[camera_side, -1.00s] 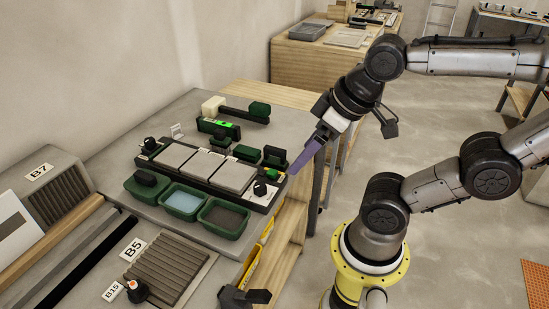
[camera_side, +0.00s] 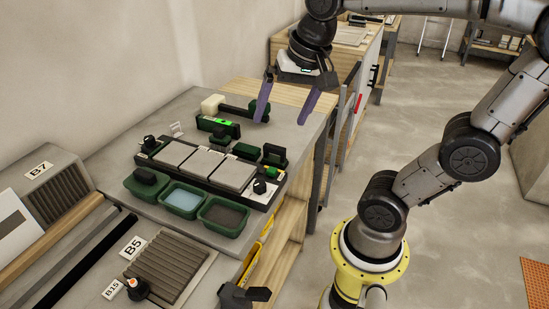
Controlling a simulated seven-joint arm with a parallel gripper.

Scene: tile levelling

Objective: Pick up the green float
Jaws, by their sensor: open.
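My gripper (camera_side: 280,121) hangs fingers-down over the far right part of the grey bench, open and empty, its two purple fingers wide apart. Several dark green pieces stand behind the tile tray, and I cannot tell for certain which is the float. The likeliest is the dark green block with a raised handle (camera_side: 275,156) at the tray's right rear, below the gripper in the picture. Smaller dark green pieces (camera_side: 245,151) stand to its left. The left finger overlaps the green end of a long dark tool (camera_side: 238,112) in the picture; contact cannot be told.
The black tray (camera_side: 257,198) holds several pale tiles (camera_side: 202,163). Green tubs (camera_side: 224,217) stand in front, one with blue water. The bench's right edge is close to the gripper.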

